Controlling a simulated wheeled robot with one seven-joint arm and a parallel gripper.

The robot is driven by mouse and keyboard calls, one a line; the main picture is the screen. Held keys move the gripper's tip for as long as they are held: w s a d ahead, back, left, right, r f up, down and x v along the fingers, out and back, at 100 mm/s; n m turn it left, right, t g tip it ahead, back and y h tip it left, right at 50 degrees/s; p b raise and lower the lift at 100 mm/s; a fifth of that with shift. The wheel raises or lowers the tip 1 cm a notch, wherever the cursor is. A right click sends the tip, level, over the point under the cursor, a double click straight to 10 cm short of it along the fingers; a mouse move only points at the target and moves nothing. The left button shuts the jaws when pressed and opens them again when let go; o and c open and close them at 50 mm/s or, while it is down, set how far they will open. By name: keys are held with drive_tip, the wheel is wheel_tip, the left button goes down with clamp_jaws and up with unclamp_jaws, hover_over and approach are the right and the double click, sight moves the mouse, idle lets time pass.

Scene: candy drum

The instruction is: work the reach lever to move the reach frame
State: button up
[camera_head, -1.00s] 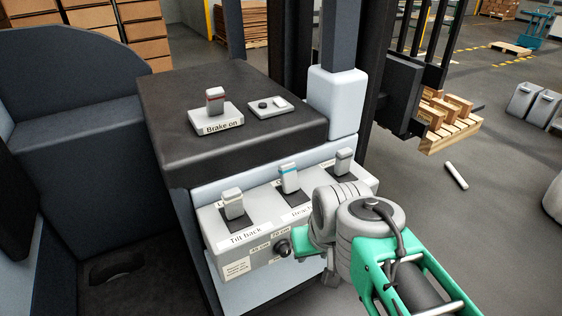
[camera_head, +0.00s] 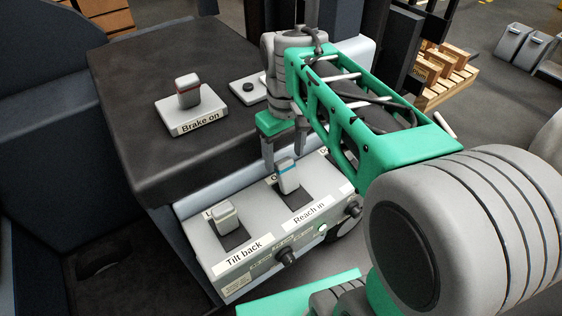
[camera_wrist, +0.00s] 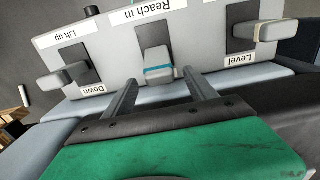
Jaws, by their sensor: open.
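The reach lever (camera_head: 287,176) is a light grey handle with a blue stripe. It stands in a dark slot behind the "Reach in" label on the sloped grey panel (camera_head: 250,250). In the wrist view the lever (camera_wrist: 157,66) is near the middle, just beyond the fingertips. My gripper (camera_head: 284,161) hangs above the panel, its two grey fingers pointing down by the lever. In the wrist view my gripper (camera_wrist: 163,80) is open, its fingers apart on either side of the lever's line. I cannot tell whether they touch it. The reach frame is not clearly identifiable.
The tilt lever (camera_head: 226,214) stands left of the reach lever. The lift lever (camera_wrist: 62,77) is on its other side. The brake switch (camera_head: 188,92) sits on the dark console top (camera_head: 130,110). A pallet with wooden blocks (camera_head: 440,75) is at the back right.

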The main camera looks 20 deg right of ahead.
sight(285, 172)
wheel_tip(285, 172, down, 7)
drive_tip(key=shift+d+r+p, duration=0.1)
drive_tip(key=shift+p, duration=0.45)
clamp_jaws()
idle(0.3)
